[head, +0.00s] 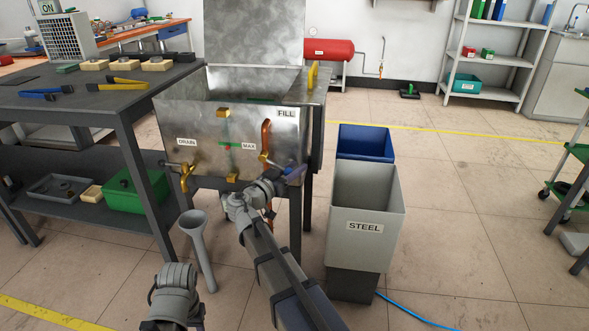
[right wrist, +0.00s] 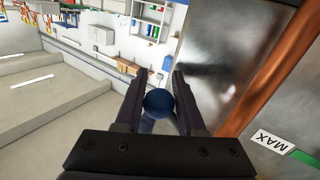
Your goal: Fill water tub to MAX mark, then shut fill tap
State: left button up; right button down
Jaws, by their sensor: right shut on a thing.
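The metal water tub (head: 180,115) stands beside the dark bench. Its front has a sight gauge between brass fittings (head: 223,112), with a green line labelled MAX (head: 249,146). A small reddish spot shows near that line; I cannot read the water level. The brass drain tap (head: 186,172) is at lower left. The copper fill pipe (head: 266,137) runs down under the FILL label. My right gripper (head: 294,172) is at the fill tap's end, right of the pipe. In the right wrist view its fingers are closed around a blue round knob (right wrist: 158,103). My left gripper is out of view.
A grey STEEL bin (head: 366,215) and a blue bin (head: 365,142) stand to the right of the tub. A grey funnel-topped pipe (head: 203,255) stands below the drain tap. The bench (head: 50,105) holds tongs.

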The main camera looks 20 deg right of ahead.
jog(key=shift+r, duration=0.1)
jog(key=shift+s+d+r+n+t+h, duration=0.15)
jog(key=shift+r+n+t+h, duration=0.4)
jog(key=shift+r+n, duration=0.85)
jog(key=shift+s+d+r+n+t+h, duration=0.1)
jog(key=shift+d+r+n+t+h, duration=0.3)
jog(key=shift+r+n, duration=1)
jog(key=shift+w+a+f+n+t, duration=0.1)
jog(key=shift+a+f+n+t, duration=0.05)
jog(key=shift+f+n+t, duration=0.2)
jog(key=c, duration=0.5)
grip_release()
jog(key=shift+r, duration=0.1)
jog(key=shift+c, duration=0.2)
